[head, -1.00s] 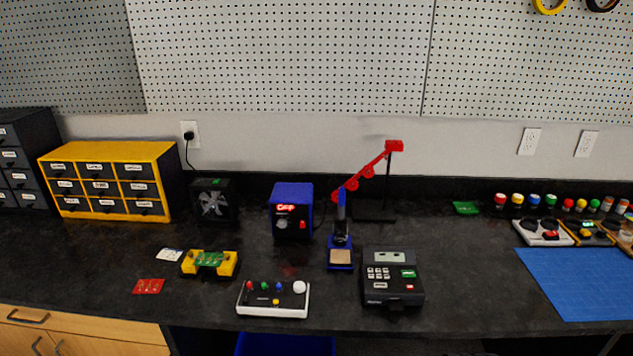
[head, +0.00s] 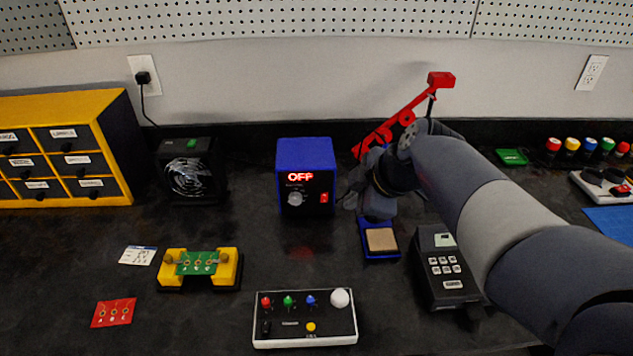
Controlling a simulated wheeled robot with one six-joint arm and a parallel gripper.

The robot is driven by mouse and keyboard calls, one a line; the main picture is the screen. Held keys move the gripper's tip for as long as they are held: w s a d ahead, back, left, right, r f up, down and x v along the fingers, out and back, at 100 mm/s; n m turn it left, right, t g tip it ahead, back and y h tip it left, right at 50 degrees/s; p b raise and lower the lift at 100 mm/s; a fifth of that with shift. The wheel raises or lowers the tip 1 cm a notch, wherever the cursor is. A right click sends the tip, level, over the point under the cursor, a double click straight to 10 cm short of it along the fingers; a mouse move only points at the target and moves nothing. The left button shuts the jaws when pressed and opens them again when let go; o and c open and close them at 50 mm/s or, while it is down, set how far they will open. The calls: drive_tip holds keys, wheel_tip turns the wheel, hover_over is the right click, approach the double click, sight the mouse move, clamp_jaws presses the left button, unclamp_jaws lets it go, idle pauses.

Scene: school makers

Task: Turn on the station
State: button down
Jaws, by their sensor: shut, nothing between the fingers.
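The station is a blue box (head: 305,152) with a black front, standing at the back of the dark bench in the head view. Its red display reads OFF (head: 300,177). Below the display are a grey knob (head: 295,198) on the left and a red switch (head: 324,197) on the right. My gripper (head: 352,196) is just right of the station's front, its fingers pointing left toward the red switch, with a small apparent gap. It is shut and empty.
A black keypad device (head: 447,270) lies partly under my arm. A white button box (head: 305,318), a yellow board holder (head: 199,268) and a fan (head: 188,176) stand nearby. A red helping arm (head: 403,113) rises behind my gripper. Bare bench lies in front of the station.

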sight(324, 202)
drive_tip(key=x, duration=0.9)
drive_tip(key=shift+w+a+f+b, duration=0.15)
drive_tip(key=shift+f+b, duration=0.05)
drive_tip(key=shift+b, duration=0.1)
drive_tip(key=w, duration=0.3)
drive_tip(key=shift+f+p, duration=0.25)
drive_tip(key=shift+p, duration=0.05)
drive_tip(key=shift+w+f, duration=0.1)
drive_tip(key=shift+w, duration=0.5)
drive_tip(key=shift+f, duration=0.1)
drive_tip(key=b, duration=0.3)
drive_tip(key=shift+w+f+t+b, duration=0.15)
drive_tip(key=shift+f+t+b, duration=0.15)
drive_tip(key=shift+f+t, duration=0.1)
drive_tip(key=shift+b, duration=1)
drive_tip(key=t+b, duration=0.1)
drive_tip(key=b, duration=0.4)
drive_tip(key=shift+w+n+t, duration=0.1)
drive_tip(key=shift+n+t, duration=0.2)
drive_tip(key=shift+t, duration=0.1)
drive_tip(key=shift+r+t+b, duration=0.3)
drive_tip(key=shift+b, duration=0.75)
